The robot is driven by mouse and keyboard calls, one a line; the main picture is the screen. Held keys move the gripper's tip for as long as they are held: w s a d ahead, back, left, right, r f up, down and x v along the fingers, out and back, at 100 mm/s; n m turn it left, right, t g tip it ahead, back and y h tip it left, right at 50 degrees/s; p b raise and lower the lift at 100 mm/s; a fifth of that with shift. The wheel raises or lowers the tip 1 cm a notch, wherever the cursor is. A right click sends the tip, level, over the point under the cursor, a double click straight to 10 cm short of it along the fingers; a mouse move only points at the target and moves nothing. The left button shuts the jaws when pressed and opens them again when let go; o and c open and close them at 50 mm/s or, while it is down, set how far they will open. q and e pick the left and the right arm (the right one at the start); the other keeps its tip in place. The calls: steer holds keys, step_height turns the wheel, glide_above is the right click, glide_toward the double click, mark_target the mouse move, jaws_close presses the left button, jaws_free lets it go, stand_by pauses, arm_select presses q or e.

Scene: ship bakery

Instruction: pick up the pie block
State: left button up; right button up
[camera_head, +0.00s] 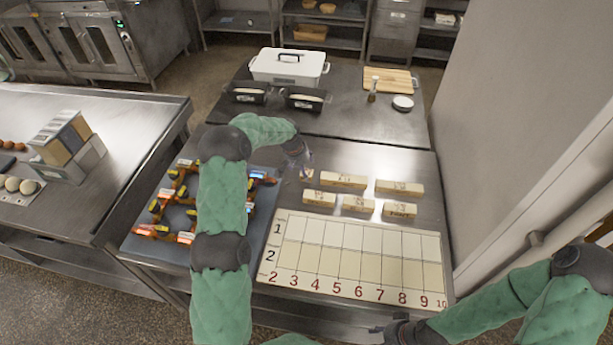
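Several pale wooden blocks with small markings lie on the steel table: a long block (343,180) and another (399,188) in the back row, and shorter ones at the front left (319,198), front middle (358,204) and front right (399,210). Their markings are too small to read, so I cannot tell which is the pie block. My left gripper (304,164) is at the left end of the back row, over a small tan piece (306,175); contact and finger opening are unclear. My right gripper (388,333) is low at the front edge, its fingers unclear.
A numbered grid board (360,238) lies in front of the blocks. A blue-grey mat (150,243) with several orange and dark items is at left, partly behind my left arm. Loaf tins (305,99), a white lidded box (288,66) and a cutting board (389,79) stand behind.

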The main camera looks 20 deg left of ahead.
arm_select(q)
steer(key=shift+w+x, duration=0.2)
steer(key=shift+x, duration=2.3)
steer(key=shift+d, duration=0.1)
steer(key=shift+c, duration=0.3)
steer(key=c, duration=1.2)
